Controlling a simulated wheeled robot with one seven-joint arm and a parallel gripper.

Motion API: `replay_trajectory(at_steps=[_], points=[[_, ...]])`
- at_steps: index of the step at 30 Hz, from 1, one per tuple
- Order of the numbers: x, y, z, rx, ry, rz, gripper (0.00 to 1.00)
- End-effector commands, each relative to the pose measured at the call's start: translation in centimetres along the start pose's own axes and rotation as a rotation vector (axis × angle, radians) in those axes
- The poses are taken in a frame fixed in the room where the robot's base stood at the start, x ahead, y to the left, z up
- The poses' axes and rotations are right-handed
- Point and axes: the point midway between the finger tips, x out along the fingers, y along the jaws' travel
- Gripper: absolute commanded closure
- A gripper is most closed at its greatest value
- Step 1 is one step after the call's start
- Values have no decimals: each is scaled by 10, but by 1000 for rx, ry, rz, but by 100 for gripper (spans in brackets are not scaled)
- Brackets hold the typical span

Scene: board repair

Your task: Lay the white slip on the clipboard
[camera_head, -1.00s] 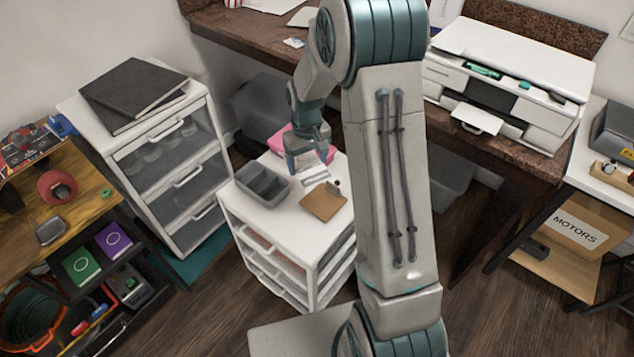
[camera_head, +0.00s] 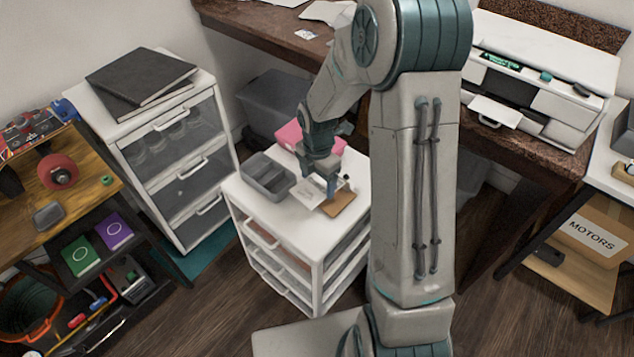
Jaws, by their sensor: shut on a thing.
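The brown clipboard (camera_head: 341,205) lies flat near the front right of the white drawer unit's top. My gripper (camera_head: 331,192) points down at the clipboard's left and back part, shut on the white slip. Pale paper (camera_head: 309,193) shows just left of the fingers, beside the clipboard. The slip's edges are too small to separate clearly from the surface, and I cannot tell whether it touches the clipboard. The fingers cover part of the clipboard.
A pink box (camera_head: 291,134) is behind my gripper. A small dark object (camera_head: 347,178) sits behind the clipboard. A printer (camera_head: 540,85) stands on the desk at right.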

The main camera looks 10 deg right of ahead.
Motion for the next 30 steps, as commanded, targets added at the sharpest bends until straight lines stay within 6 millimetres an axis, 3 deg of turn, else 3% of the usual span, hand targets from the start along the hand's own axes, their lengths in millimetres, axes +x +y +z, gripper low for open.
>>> replay_trajectory(at_steps=[11, 30], points=[[10, -1, 0, -75, -1, 0, 45], [59, 0, 8, -74, -1, 1, 45]])
